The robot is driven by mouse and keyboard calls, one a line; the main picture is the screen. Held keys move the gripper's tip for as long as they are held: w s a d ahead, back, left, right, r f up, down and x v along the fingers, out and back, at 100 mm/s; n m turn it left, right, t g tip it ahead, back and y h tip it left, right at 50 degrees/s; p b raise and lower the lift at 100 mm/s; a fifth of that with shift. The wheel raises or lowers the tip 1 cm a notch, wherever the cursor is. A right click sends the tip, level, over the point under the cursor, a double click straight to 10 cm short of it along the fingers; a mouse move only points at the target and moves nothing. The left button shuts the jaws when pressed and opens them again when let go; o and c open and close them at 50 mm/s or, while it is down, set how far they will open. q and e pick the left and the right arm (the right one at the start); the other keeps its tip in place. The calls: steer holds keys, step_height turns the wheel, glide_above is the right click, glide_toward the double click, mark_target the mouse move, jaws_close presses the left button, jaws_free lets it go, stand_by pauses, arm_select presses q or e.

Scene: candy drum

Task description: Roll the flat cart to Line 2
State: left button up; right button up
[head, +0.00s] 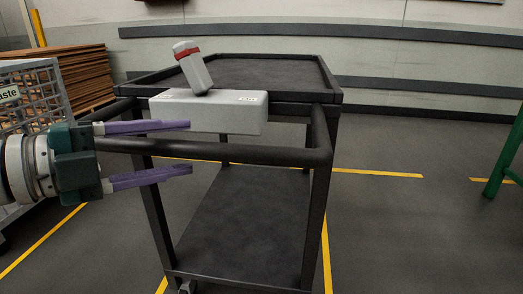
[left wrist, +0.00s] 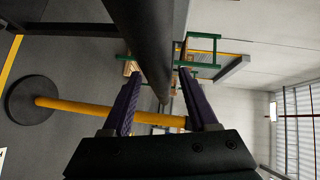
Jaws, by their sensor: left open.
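The flat cart is a dark two-shelf trolley; its lower shelf (head: 240,215) is bare. Its push handle (head: 270,154) runs across the near end, and a dark bar, apparently this handle, also shows in the left wrist view (left wrist: 150,45). My left gripper (head: 190,147) reaches in from the left and is open, one finger above the bar and one below. In the left wrist view the bar lies between the two fingers (left wrist: 158,80). I cannot tell whether they touch it. My right gripper is not in view. No Line 2 sign is readable.
A grey box (head: 205,115) marked "ON", with a red-banded grey lever (head: 193,68), sits at the cart's near edge. A wire cage (head: 35,95) labelled "...aste" stands left. Green legs (head: 505,150) stand right. Floor right of the cart is clear. A yellow post (left wrist: 100,112) shows too.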

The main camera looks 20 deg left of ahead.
arm_select(q)
steer(key=shift+w+d, duration=0.2)
steer(key=shift+w, duration=0.1)
jaws_close()
stand_by(0.4)
stand_by(1.0)
